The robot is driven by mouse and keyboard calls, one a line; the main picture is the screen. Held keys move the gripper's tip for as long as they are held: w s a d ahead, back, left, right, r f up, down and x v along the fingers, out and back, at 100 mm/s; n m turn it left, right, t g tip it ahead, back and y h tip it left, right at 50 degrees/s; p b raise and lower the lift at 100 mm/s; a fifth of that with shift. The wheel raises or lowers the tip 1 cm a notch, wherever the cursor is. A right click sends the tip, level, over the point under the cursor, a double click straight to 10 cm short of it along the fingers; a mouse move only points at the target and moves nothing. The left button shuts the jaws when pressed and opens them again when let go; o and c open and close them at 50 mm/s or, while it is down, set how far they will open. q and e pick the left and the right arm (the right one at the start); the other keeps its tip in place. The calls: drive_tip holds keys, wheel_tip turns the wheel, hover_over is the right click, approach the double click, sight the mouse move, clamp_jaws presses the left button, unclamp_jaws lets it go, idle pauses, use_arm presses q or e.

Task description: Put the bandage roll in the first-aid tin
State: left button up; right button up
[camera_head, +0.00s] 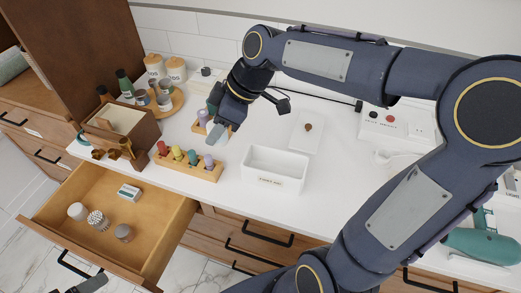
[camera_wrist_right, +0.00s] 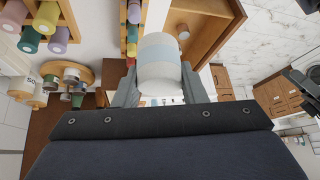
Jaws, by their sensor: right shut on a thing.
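My right gripper (camera_head: 222,125) is above the counter, left of the first-aid tin. It is shut on a pale cylinder with a blue-grey band, the bandage roll (camera_wrist_right: 160,58), held between its two fingers in the right wrist view. In the head view the roll (camera_head: 219,135) shows partly below the gripper, above the rack of coloured spools. The first-aid tin (camera_head: 273,182) is a white, open, labelled box near the counter's front edge; it looks empty. Its lid (camera_head: 304,139), with a brown knob, lies behind it. My left gripper (camera_head: 85,284) shows partly at the bottom left; its jaws are unclear.
An open wooden drawer (camera_head: 160,215) holds a small box and several round containers. A spool rack (camera_head: 190,171) stands left of the tin. A wooden box (camera_head: 120,130) and a tray of jars are at the far left. A cable and sockets lie at the back right.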

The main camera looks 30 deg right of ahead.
drive_tip(key=shift+s+d+f+p, duration=0.1)
drive_tip(key=shift+s+d+f, duration=0.1)
drive_tip(key=shift+d+f, duration=1.5)
drive_tip(key=shift+s+d+f+p, duration=0.1)
drive_tip(key=shift+s+d+f, duration=0.1)
drive_tip(key=shift+d+f, duration=1.5)
drive_tip(key=shift+s+d+f+p, duration=0.1)
drive_tip(key=shift+s+d+f, duration=0.1)
drive_tip(key=shift+d+f, duration=1.5)
drive_tip(key=shift+a+f, duration=0.35)
drive_tip(key=shift+a, duration=0.1)
drive_tip(key=shift+f+b, duration=0.7)
drive_tip(key=shift+b, duration=0.1)
drive_tip(key=shift+r, duration=0.1)
drive_tip(key=o, duration=1.1)
